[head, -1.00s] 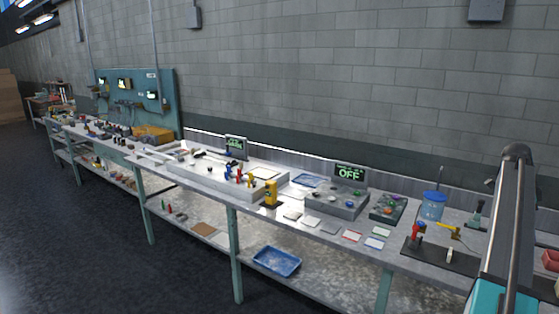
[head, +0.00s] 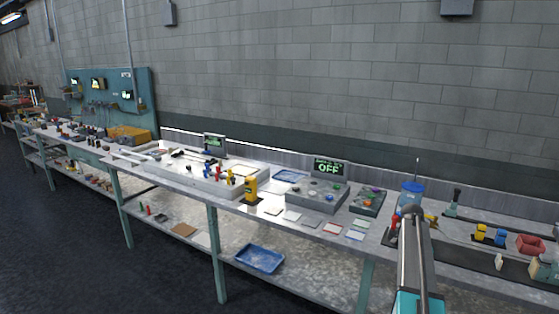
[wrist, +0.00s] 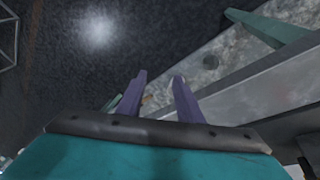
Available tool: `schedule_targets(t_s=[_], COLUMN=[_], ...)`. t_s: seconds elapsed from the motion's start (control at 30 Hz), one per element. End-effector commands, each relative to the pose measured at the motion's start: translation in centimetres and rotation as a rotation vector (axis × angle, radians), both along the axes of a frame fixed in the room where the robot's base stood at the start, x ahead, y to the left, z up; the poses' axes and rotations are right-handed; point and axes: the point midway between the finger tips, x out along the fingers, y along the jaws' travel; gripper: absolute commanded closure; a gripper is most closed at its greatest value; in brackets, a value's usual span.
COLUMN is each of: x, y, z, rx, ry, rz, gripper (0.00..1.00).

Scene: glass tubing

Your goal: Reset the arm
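My gripper (wrist: 159,82) shows in the wrist view as two purple fingers standing apart, with nothing between them. It points towards the dark floor (wrist: 60,70), with the edge of a grey bench and a green leg to the right. In the head view, my arm (head: 415,262) rises at the lower right in front of the workbench (head: 290,236). My gripper cannot be made out in that view.
A grey control box (head: 318,195) with an "OFF" display (head: 329,168) stands on the bench. A blue container (head: 411,192) is behind my arm, and a red bin (head: 531,245) is at the right. A blue tray (head: 260,258) lies on the lower shelf. The floor at left is clear.

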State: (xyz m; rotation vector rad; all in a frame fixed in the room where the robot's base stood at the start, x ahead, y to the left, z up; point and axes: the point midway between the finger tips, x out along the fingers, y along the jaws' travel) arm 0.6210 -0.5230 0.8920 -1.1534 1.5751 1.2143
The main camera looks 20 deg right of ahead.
Motion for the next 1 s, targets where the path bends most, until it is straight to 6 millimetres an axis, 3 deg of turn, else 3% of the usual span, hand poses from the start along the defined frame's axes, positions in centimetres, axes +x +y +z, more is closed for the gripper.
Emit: schedule_targets(t_s=[0.03,0.1,0.47,0.77,1.0], x=[0.0,0.1,-1.0,-4.5,-8.8], y=[2.0,4.2,16.4,26.4,33.6], z=[-2.1,-4.6,-16.8,-25.5,-31.3], rx=[0.019,0.043,0.182,0.298,0.39], ry=[0.01,0.022,0.085,0.136,0.176], rz=[0.043,0.102,0.417,0.671,0.867], gripper=[0.67,0.67,0.67,0.67,0.67])
